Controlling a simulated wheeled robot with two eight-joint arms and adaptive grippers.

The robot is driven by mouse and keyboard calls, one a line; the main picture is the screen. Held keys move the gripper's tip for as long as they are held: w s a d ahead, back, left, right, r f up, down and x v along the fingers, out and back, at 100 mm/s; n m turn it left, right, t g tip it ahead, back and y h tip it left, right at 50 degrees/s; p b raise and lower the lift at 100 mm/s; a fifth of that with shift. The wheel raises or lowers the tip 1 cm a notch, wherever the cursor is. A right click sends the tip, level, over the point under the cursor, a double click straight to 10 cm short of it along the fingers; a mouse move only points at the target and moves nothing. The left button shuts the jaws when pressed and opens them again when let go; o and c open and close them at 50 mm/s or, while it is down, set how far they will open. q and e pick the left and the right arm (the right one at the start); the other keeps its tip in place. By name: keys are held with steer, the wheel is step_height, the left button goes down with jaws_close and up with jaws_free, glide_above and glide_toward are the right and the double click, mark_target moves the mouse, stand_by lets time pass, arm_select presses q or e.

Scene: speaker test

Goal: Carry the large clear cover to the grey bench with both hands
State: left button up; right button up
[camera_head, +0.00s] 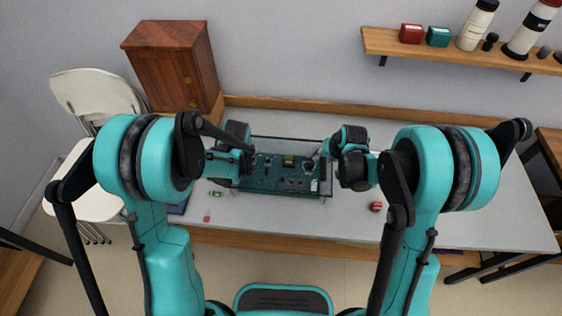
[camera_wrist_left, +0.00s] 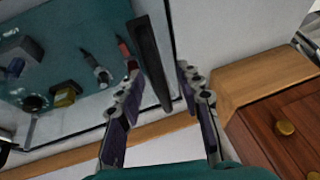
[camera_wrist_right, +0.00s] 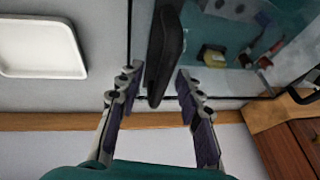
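The large clear cover (camera_head: 287,148) has dark edges and stands at the middle of the grey bench (camera_head: 460,218). A teal board (camera_head: 265,182) with several small parts shows through it. My left gripper (camera_head: 246,152) is at the cover's left side. In the left wrist view its open fingers (camera_wrist_left: 158,80) stand either side of a black handle (camera_wrist_left: 150,55), with gaps showing. My right gripper (camera_head: 331,150) is at the right side. In the right wrist view its open fingers (camera_wrist_right: 158,78) stand either side of another black handle (camera_wrist_right: 164,50). I cannot tell whether the cover rests on the bench.
A small red item (camera_head: 376,206) lies right of the cover, and another (camera_head: 207,218) lies front left. A wooden cabinet (camera_head: 170,65) and white chair (camera_head: 95,95) stand left. A wall shelf (camera_head: 460,53) holds boxes and bottles. The bench's right part is clear.

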arm_select(q)
jaws_close()
arm_select(e)
jaws_close()
arm_select(q)
steer(key=shift+r, duration=0.1)
arm_select(e)
steer(key=shift+r, duration=0.1)
